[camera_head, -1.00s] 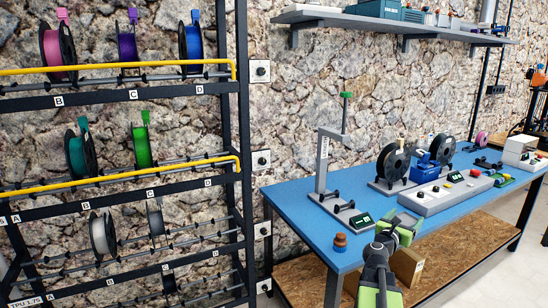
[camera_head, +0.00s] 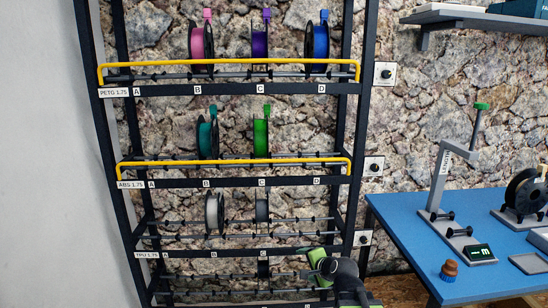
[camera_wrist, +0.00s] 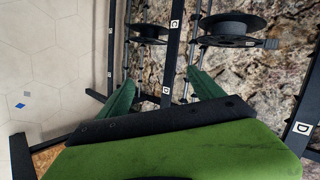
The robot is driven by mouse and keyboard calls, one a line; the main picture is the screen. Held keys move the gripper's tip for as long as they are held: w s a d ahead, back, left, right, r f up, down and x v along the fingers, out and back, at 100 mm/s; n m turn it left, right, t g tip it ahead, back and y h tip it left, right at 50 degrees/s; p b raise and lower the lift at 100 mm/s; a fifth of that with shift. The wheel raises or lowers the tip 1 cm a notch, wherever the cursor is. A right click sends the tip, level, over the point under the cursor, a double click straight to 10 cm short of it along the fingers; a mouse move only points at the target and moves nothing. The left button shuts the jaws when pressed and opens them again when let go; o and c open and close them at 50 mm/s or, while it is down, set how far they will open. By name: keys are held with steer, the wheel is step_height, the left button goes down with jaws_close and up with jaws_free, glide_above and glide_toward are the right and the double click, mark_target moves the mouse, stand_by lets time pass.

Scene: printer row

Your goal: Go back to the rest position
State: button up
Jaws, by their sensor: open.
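My gripper (camera_head: 318,262) shows at the bottom of the head view, in front of the lower right part of the spool rack (camera_head: 230,181). In the wrist view its two green fingers are spread apart and the gap between them (camera_wrist: 163,90) is empty. It holds nothing. My dark forearm hides part of the rack's lowest level.
The rack holds pink (camera_head: 201,42), purple (camera_head: 260,41), blue (camera_head: 317,41), teal (camera_head: 207,137), green (camera_head: 261,136) and paler spools. A blue table (camera_head: 410,225) stands at right with a grey stand (camera_head: 440,180) and a brown jar (camera_head: 449,270). A white wall (camera_head: 45,150) is at left.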

steer(key=s+d+f+n+g+h, duration=0.25)
steer(key=s+f+n+g, duration=0.25)
steer(key=s, duration=0.4)
steer(key=s+d+f+n+g+h, duration=0.1)
steer(key=s+d+f+n+g, duration=0.25)
steer(key=s+f+n, duration=0.35)
step_height(320, 180, up, 23)
steer(key=s+g+p, duration=0.1)
steer(key=s+p, duration=0.1)
steer(key=p, duration=1.8)
steer(key=shift+s+a+p, duration=0.25)
steer(key=shift+s+p, duration=0.05)
steer(key=shift+p, duration=0.1)
steer(key=shift+g, duration=0.25)
